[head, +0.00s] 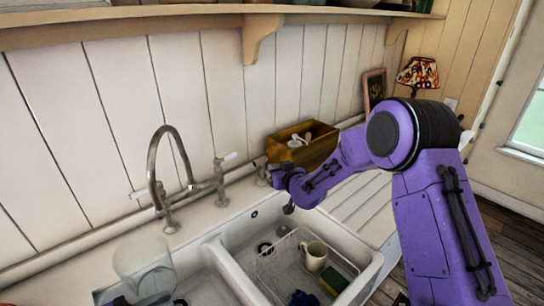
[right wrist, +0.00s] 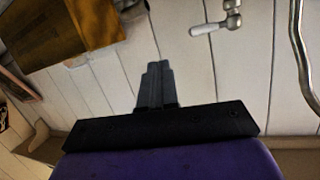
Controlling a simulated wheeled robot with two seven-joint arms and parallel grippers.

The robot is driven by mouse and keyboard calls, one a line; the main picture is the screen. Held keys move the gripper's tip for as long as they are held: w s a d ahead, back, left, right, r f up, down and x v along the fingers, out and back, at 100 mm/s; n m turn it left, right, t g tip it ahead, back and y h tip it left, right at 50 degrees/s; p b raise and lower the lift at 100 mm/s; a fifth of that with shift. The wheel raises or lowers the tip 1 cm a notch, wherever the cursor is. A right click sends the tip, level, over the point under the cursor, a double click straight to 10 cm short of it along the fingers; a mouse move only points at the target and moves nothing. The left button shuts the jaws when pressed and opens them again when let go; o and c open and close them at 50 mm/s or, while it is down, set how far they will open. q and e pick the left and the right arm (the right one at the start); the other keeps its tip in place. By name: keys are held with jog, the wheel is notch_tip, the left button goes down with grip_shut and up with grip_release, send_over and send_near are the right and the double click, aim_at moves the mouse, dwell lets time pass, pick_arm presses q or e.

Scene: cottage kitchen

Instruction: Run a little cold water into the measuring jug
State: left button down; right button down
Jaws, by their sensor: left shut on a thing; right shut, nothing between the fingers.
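The clear measuring jug (head: 143,258) is at the lower left of the head view, over the left basin and below the tap's spout. My left gripper (head: 152,299) is at the bottom edge, mostly hidden, shut on the jug. The tap (head: 155,175) has a tall curved spout and two white-ended levers, a left one (head: 139,193) and a right one (head: 229,157). In the right wrist view the right lever (right wrist: 208,28) and spout (right wrist: 303,60) show. My right gripper (head: 277,178) is shut and empty, right of the right lever and apart from it. No water stream is visible.
A wooden box (head: 300,152) with utensils stands behind my right gripper. The right basin (head: 240,262) holds a wire rack, a cream mug (head: 314,256), a sponge (head: 334,281) and a dark blue cloth (head: 303,298). A shelf (head: 130,25) runs overhead along the wall.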

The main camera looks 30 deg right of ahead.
aim_at(151, 292)
pick_arm(q)
jog(key=shift+d, duration=0.1)
pick_arm(e)
jog(key=s+d+f+m+g+h, duration=0.55)
jog(key=s+d+f+m, duration=0.35)
jog(key=s+d+f, duration=0.6)
jog(key=s+d+f+m+g+h, duration=0.2)
jog(key=s+d+f+h, duration=0.1)
jog(key=s, duration=0.7)
jog(key=s+d+f+m+g+h, duration=0.2)
jog(key=s+m+g, duration=0.1)
jog(key=s, duration=0.7)
pick_arm(q)
jog(key=shift+d, duration=0.1)
jog(key=shift+r, duration=0.35)
notch_tip(151, 292, up, 5)
jog(key=shift+r, duration=0.2)
pick_arm(e)
jog(key=s+a+f+n+y, duration=0.2)
jog(key=s+a+f+n, duration=0.1)
jog(key=a, duration=0.5)
jog(key=s+a+f+n+g+y, duration=0.1)
jog(key=s+a+f+n+y, duration=0.2)
jog(key=a, duration=0.6)
jog(key=s+a+f+n+y, duration=0.2)
jog(key=s+a+f, duration=0.2)
jog(key=a, duration=0.4)
jog(key=shift+s+a+f+n+y, duration=0.2)
jog(key=shift+a+f+n+y, duration=0.1)
jog(key=shift+f+n+y, duration=0.1)
